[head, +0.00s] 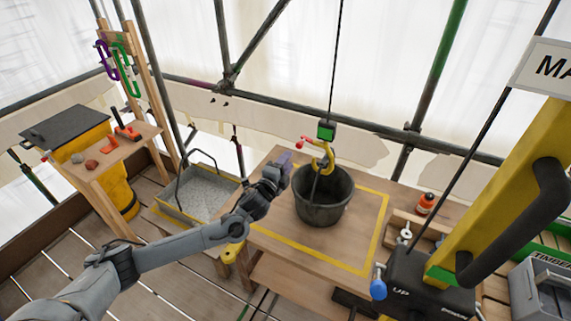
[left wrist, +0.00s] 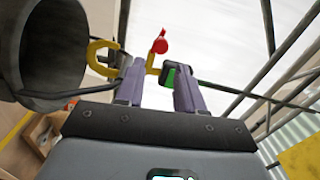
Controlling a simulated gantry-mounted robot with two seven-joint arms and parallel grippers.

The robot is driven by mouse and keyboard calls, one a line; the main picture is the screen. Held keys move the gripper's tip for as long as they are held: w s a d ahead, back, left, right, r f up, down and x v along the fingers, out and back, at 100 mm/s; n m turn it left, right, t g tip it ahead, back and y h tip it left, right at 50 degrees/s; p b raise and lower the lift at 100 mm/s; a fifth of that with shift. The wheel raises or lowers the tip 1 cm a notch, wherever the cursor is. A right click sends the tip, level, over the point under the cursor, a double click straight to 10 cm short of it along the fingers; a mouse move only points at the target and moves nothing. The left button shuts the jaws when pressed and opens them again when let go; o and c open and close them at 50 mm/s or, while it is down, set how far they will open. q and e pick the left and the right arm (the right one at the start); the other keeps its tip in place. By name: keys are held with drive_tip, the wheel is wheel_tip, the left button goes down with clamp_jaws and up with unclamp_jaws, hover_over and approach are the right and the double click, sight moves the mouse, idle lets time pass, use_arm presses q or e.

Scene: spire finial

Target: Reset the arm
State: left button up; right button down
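My left gripper (head: 285,160) is beside the dark bucket (head: 322,207), at its upper left rim. In the left wrist view its two purple fingers (left wrist: 160,75) stand apart, with nothing held between them. A yellow hook (head: 324,158) with a red latch hangs from a cable under a green-faced block (head: 326,131), just above the bucket. The hook (left wrist: 103,58) shows beyond the fingertips in the left wrist view, partly behind one finger. A dark bar, seemingly the bucket's handle (left wrist: 50,95), runs toward the hook; I cannot tell if it is hooked. My right gripper is not seen.
The bucket stands on a wooden table (head: 300,238) inside a yellow taped outline. A gravel tray (head: 205,190) lies to the left, and a wooden stand (head: 125,152) with small tools is farther left. A large yellow hoist control (head: 500,200) blocks the right side. Scaffold poles stand behind.

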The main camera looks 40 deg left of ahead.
use_arm(q)
drive_tip(key=shift+s, duration=0.2)
idle(0.3)
drive_tip(key=s+d+f+n+g+h, duration=0.1)
drive_tip(key=s+d+f+g, duration=0.1)
drive_tip(key=s+d+f, duration=0.55)
drive_tip(key=s+d+f+n+g+h, duration=0.15)
drive_tip(key=s+d+f, duration=0.3)
drive_tip(key=f, duration=0.65)
drive_tip(key=s+d+f+n+g+h, duration=0.2)
drive_tip(key=s+d+f+g, duration=0.1)
drive_tip(key=s+d, duration=0.5)
drive_tip(key=s+d+r+n+g, duration=0.3)
drive_tip(key=s, duration=0.5)
drive_tip(key=s+d+r+n+g, duration=0.3)
drive_tip(key=s+g, duration=0.1)
drive_tip(key=s, duration=0.3)
wheel_tip(320, 180, up, 22)
drive_tip(key=p, duration=2.2)
drive_tip(key=shift+s+a+n+h, duration=0.2)
drive_tip(key=shift+s+n+h, duration=0.25)
